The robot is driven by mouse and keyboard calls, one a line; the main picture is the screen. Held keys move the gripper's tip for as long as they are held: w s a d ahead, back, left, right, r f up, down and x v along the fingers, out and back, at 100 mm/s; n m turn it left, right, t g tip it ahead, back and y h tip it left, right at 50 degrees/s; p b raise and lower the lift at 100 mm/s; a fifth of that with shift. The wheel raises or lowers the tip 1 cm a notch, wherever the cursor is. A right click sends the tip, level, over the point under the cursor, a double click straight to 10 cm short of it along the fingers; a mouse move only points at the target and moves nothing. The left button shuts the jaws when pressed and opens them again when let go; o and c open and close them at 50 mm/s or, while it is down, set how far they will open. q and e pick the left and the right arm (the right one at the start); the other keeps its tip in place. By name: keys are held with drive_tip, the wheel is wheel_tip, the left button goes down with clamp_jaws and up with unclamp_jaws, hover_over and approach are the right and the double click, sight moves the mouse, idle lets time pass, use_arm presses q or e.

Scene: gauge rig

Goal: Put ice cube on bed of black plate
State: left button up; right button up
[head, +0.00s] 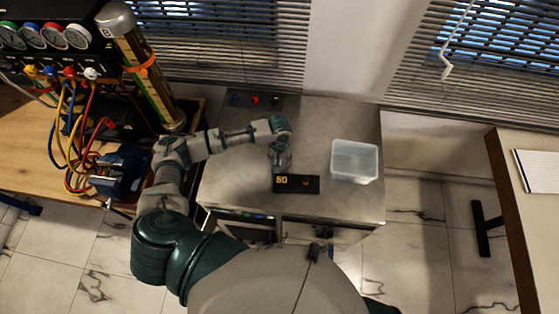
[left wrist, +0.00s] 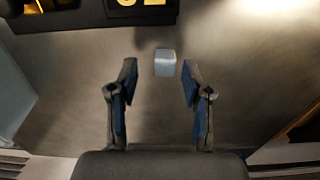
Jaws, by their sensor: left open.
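The ice cube (left wrist: 165,62) is a small pale grey-blue block on the grey tabletop in the left wrist view. It lies just beyond and between my left gripper's (left wrist: 160,72) two open fingertips, and nothing is held. In the head view my left gripper (head: 281,163) points down at the table behind the black plate (head: 312,187); I cannot make out the cube there. The plate is flat, with yellow "50" marks and a small brass-coloured part. Its edge also shows at the top of the left wrist view (left wrist: 75,22), apart from the cube. My right gripper is not in view.
A clear plastic bin (head: 355,162) stands right of the plate on the grey table (head: 240,187). A dark strip with coloured knobs (head: 256,100) lies at the back edge. Gauges, hoses and a cylinder (head: 140,65) crowd the left bench. The tabletop between gripper and bin is clear.

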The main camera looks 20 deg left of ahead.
use_arm(q)
drive_tip(key=shift+o, duration=0.5)
wheel_tip(320, 180, up, 10)
drive_tip(key=shift+a, duration=0.25)
wheel_tip(320, 180, up, 5)
drive_tip(key=m+b, duration=0.4)
drive_tip(key=m, duration=1.4)
drive_tip(key=f, duration=1.2)
drive_tip(key=shift+w+a, duration=0.15)
drive_tip(key=shift+a, duration=0.05)
wheel_tip(320, 180, down, 6)
drive_tip(key=shift+d+r, duration=0.15)
drive_tip(key=shift+r, duration=0.05)
drive_tip(key=c, duration=0.9)
drive_tip(key=shift+r, duration=0.15)
drive_tip(key=shift+c, duration=0.2)
